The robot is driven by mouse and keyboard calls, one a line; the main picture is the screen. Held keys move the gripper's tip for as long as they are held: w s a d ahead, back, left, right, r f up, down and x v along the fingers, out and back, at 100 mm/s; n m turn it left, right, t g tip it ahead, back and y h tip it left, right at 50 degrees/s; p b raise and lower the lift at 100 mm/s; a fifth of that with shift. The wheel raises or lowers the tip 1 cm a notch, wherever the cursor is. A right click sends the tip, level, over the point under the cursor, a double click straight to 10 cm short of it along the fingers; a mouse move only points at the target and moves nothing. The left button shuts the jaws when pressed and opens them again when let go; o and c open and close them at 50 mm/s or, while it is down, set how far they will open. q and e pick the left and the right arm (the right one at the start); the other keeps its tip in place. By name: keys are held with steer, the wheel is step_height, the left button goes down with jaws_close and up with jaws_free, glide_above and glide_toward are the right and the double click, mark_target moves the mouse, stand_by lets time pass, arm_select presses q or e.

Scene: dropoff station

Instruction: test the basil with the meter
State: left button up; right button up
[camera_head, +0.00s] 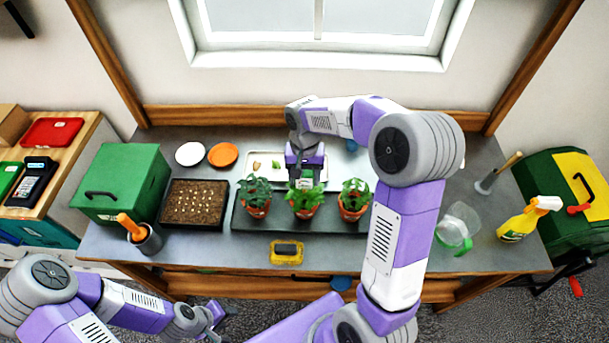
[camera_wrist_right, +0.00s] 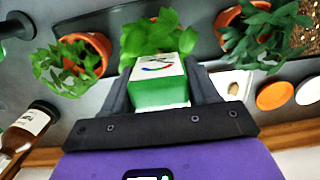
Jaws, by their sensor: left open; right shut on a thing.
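Three potted plants in terracotta pots stand in a row on a dark tray (camera_head: 330,222): a dark-leaved left plant (camera_head: 255,193), a bright green middle plant (camera_head: 304,201), which looks like the basil, and a right plant (camera_head: 354,195). My right gripper (camera_head: 305,168) is over the middle plant, shut on the meter (camera_wrist_right: 158,82), a white and green block with a coloured dial. The meter's far end is hidden by the leaves (camera_wrist_right: 155,35), so I cannot tell whether it is in the soil. My left gripper (camera_head: 216,315) is open and empty, low in front of the bench.
A seed tray (camera_head: 195,222) and green box (camera_head: 128,172) stand at the left. A yellow and black item (camera_head: 287,252) lies in front of the plants. A clear jug (camera_head: 458,228) and spray bottle (camera_head: 527,220) stand at the right. A brown bottle (camera_wrist_right: 24,128) shows in the wrist view.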

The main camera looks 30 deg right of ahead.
steer(key=shift+f, duration=0.2)
steer(key=shift+f+b, duration=0.4)
steer(key=shift+f, duration=0.15)
stand_by(0.4)
steer(key=shift+f+b, duration=0.4)
steer(key=shift+f, duration=0.1)
stand_by(1.4)
steer(key=o, duration=1.3)
steer(key=shift+c, duration=0.2)
